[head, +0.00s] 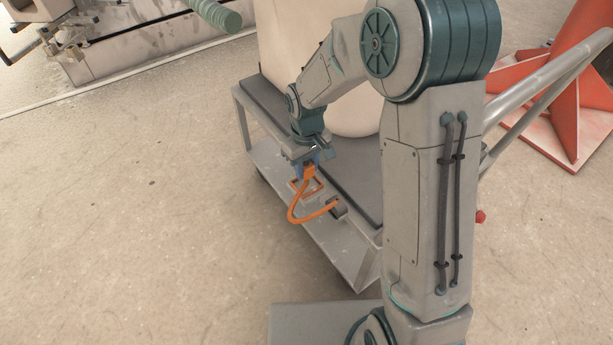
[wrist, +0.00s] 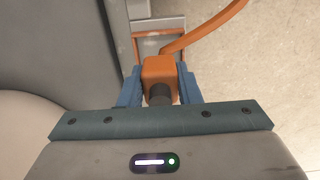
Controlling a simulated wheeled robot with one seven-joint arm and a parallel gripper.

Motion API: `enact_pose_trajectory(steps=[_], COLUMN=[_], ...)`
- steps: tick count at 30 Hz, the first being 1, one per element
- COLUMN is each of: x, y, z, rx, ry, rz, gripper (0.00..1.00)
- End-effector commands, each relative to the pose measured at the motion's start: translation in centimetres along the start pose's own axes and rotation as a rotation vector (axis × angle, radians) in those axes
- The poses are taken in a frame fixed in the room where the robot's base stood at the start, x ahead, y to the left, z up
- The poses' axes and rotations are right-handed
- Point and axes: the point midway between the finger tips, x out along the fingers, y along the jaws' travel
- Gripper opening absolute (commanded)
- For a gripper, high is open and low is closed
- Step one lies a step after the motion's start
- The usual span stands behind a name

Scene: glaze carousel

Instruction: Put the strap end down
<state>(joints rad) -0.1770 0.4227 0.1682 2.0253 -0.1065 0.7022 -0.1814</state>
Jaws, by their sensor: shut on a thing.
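An orange strap (head: 297,213) curves in a loop at the near side of a grey cart. My gripper (head: 308,169) is shut on the strap's orange block-like end, holding it beside the cart's edge. In the wrist view the strap end (wrist: 160,72) sits between the two blue fingers of my gripper (wrist: 159,88), with a dark round tip toward the palm. The strap (wrist: 208,30) runs from it to the upper right. In the head view its other end meets a dark fitting (head: 338,208) on the cart's side.
The cart (head: 359,263) has a dark top (head: 352,187) carrying a large cream rounded object (head: 281,45). A grey handle bar (head: 548,83) and a red-orange stand (head: 575,90) are at right. A machine (head: 130,47) stands at upper left. The floor at left is clear.

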Motion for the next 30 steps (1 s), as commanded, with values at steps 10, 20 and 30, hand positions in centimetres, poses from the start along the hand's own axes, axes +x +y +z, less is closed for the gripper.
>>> enact_pose_trajectory(steps=[10,20,30], x=[3.9,4.1,4.9], y=[0.0,0.0,0.0], z=[0.0,0.0,0.0], rx=[-0.002,-0.001,-0.001], ry=[-0.001,0.0,0.001], rz=[0.0,0.0,0.001], gripper=[0.0,0.0,0.0])
